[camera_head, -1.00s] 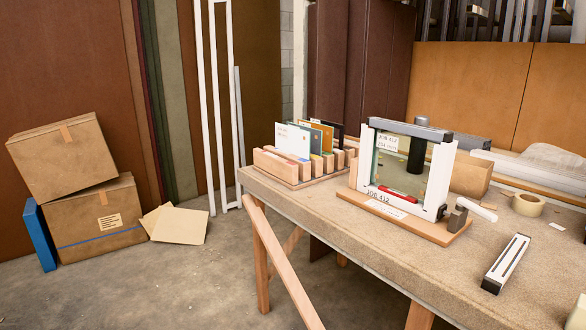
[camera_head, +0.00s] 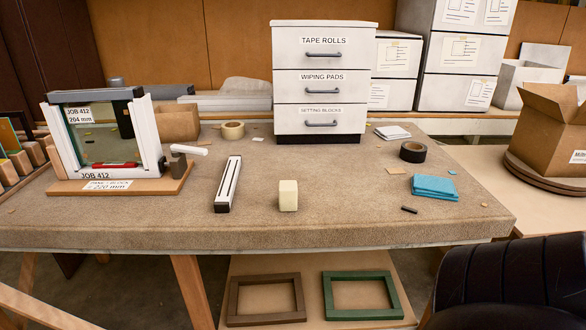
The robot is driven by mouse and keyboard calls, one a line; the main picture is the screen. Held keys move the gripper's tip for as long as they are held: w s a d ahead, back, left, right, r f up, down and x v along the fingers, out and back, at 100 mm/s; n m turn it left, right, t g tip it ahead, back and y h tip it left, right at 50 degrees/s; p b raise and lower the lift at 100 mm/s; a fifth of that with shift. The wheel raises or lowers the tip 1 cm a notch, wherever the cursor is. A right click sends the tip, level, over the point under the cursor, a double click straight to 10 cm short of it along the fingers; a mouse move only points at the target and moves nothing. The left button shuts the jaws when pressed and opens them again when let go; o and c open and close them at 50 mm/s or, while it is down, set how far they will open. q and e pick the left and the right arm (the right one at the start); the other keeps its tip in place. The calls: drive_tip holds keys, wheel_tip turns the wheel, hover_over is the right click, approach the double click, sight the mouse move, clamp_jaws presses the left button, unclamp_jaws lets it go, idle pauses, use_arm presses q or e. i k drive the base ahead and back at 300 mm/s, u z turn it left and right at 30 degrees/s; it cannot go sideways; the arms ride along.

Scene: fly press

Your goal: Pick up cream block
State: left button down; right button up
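The cream block (camera_head: 288,196) is a small pale block standing upright near the front edge of the workbench (camera_head: 340,212). It is fully in view, with nothing touching it. A dark-ended white slotted bar lies to its left with a gap between them. Neither of my grippers shows in the head view.
The slotted bar (camera_head: 228,184) and the framed glass fixture (camera_head: 105,140) stand left of the block. A drawer cabinet (camera_head: 320,85) is behind it. Black tape (camera_head: 413,152) and a blue cloth (camera_head: 434,187) lie to the right. A dark chair-like shape (camera_head: 520,280) fills the lower right.

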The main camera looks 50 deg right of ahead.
sight(288, 189)
drive_tip(key=z, duration=1.55)
